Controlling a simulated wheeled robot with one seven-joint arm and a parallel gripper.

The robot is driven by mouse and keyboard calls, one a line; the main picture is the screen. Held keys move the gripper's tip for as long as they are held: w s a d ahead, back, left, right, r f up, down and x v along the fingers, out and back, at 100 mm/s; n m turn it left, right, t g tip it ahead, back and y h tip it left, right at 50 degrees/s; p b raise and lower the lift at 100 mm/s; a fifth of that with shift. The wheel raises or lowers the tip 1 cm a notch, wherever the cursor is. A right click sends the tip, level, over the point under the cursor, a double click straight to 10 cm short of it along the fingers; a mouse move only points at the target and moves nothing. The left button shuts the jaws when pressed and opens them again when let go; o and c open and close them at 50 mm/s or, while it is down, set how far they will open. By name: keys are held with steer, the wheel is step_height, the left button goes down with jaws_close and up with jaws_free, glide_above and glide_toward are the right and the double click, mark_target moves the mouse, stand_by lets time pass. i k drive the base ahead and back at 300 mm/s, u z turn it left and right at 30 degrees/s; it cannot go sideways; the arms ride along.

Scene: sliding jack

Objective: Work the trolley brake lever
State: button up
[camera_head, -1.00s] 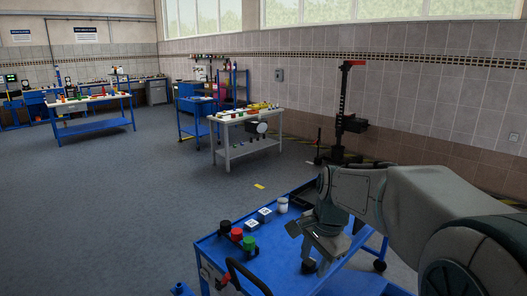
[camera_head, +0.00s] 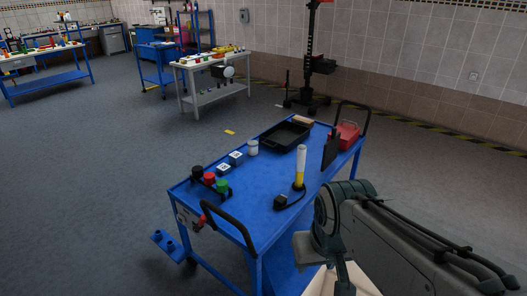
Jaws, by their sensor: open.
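The blue trolley (camera_head: 262,190) stands in front of me. At its near left end, below the black push handle (camera_head: 232,226), is a small panel with a red-tipped lever (camera_head: 204,219), which looks like the brake lever; its exact position is hard to read. A blue pedal-like part (camera_head: 166,241) sticks out low at the same end. My gripper (camera_head: 328,281) points down at the near right of the trolley, well to the right of the lever. It is open and appears empty; its tips are partly cut off by the lower frame edge.
On the trolley stand black, red and green knobs (camera_head: 210,179), two marked blocks (camera_head: 229,161), a white jar (camera_head: 253,147), a black tray (camera_head: 286,136), a yellow-based cylinder (camera_head: 300,167) and a red box (camera_head: 347,135). The floor left of the trolley is clear.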

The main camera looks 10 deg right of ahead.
mark_target(199, 226)
steer(key=u, duration=0.6)
steer(key=k, duration=0.65)
steer(key=u, duration=0.7)
steer(key=i, duration=0.9)
steer(key=z, duration=0.5)
steer(key=i, duration=0.75)
steer(key=u, duration=0.55)
